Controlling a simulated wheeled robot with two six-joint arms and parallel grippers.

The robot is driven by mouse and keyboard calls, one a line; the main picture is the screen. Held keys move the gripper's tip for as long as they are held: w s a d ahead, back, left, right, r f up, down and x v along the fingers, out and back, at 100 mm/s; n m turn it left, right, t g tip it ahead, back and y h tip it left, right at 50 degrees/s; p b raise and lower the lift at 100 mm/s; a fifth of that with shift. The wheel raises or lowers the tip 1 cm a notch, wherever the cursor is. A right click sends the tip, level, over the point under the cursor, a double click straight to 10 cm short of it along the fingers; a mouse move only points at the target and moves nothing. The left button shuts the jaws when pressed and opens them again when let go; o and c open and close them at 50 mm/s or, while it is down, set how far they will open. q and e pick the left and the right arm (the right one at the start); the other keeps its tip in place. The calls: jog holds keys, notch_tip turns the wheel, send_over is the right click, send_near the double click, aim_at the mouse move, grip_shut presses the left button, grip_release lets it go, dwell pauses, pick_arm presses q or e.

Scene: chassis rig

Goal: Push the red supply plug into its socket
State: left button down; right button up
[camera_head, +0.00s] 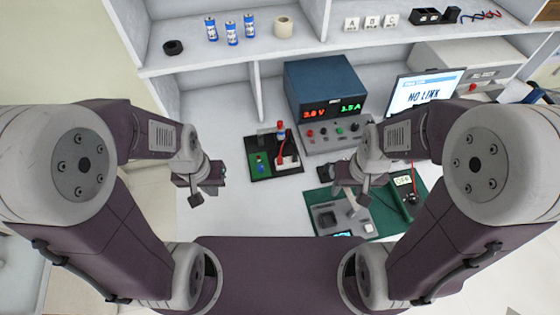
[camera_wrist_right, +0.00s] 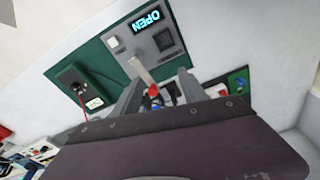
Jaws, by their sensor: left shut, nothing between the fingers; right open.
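In the head view a black tray (camera_head: 258,174) holds a small green board, a white block (camera_head: 288,162) and a red lead (camera_head: 282,149). A small red-topped part (camera_head: 281,127) stands at the tray's back; I cannot tell whether it is the supply plug. The socket is not clear at this size. My left gripper (camera_head: 196,199) is shut and empty, left of the tray. My right gripper (camera_head: 351,196) is open over the green mat. In the right wrist view a small red part (camera_wrist_right: 153,90) shows between the open fingers (camera_wrist_right: 160,92), apparently beyond them.
A blue power supply (camera_head: 325,85) with lit red and green readouts stands behind the tray. A screen (camera_head: 425,90) reads NO LINK.

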jog(key=shift+c, duration=0.7)
jog(key=w+r+m, duration=0.4)
jog(key=w+m, duration=0.1)
jog(key=m, duration=0.5)
jog(key=m+g+b, duration=0.1)
jog(key=m+b, duration=0.4)
jog(key=b, duration=0.7)
send_over(280, 158)
notch_tip(280, 158, down, 10)
jog(key=shift+w+d+f, duration=0.1)
jog(key=shift+w, duration=0.05)
jog(key=shift+a, duration=0.2)
jog(key=shift+p, duration=0.3)
pick_arm(q)
notch_tip(280, 158, down, 12)
jog(key=shift+f+b, duration=0.2)
jog(key=shift+b, duration=0.25)
pick_arm(e)
notch_tip(280, 158, down, 3)
jog(key=shift+d+f, duration=0.1)
jog(key=shift+f, duration=0.25)
pick_arm(q)
jog(key=shift+f+b, duration=0.5)
pick_arm(e)
notch_tip(280, 158, down, 5)
jog(key=shift+f, duration=0.1)
grip_shut()
